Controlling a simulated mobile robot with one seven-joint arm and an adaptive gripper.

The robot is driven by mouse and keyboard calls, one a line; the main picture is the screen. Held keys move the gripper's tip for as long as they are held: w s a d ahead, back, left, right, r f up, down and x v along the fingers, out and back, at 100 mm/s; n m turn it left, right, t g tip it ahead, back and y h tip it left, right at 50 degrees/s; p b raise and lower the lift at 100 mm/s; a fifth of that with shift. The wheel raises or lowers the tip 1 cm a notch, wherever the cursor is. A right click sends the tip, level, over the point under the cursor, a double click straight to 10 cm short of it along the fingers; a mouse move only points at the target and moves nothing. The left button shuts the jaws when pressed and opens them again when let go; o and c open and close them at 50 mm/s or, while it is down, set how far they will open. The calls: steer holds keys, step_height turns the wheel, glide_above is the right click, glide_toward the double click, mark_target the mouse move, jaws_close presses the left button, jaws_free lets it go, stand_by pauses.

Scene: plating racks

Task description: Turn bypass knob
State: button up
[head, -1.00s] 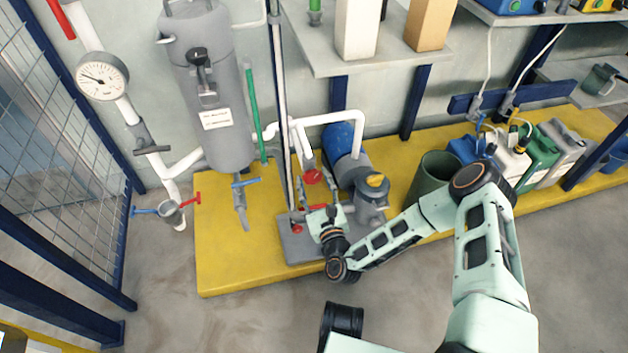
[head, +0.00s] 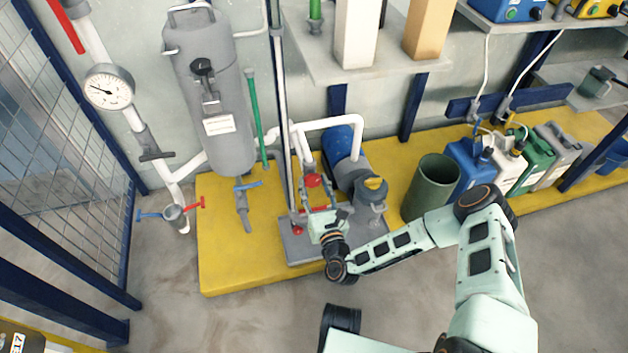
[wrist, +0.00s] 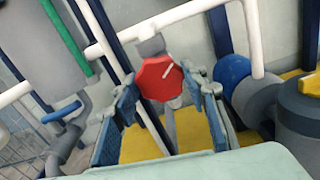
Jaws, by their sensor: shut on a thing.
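The bypass knob is a red, many-sided knob (wrist: 160,78) with a white pointer mark, on a grey fitting of the white pipe. In the head view the red knob (head: 313,180) shows just beyond my fingertips. My gripper (head: 316,190) reaches up to it from the front. In the wrist view the blue finger pads of my gripper (wrist: 163,84) stand on either side of the knob, and it is held between them. The exact contact at the pads is partly hidden.
A blue pump (head: 341,143) with a yellow cap (head: 375,184) stands close right of my gripper. White pipes (head: 325,123) run behind the knob. A grey tank (head: 212,100) and a green pipe (head: 256,120) stand left. The open floor in front is clear.

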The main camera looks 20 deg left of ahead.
steer(key=m+p, duration=0.2)
steer(key=m, duration=0.4)
steer(key=shift+m, duration=0.3)
steer(key=m, duration=0.6)
stand_by(0.4)
steer(key=o, duration=1.2)
steer(key=shift+c, duration=0.2)
steer(key=shift+r, duration=0.1)
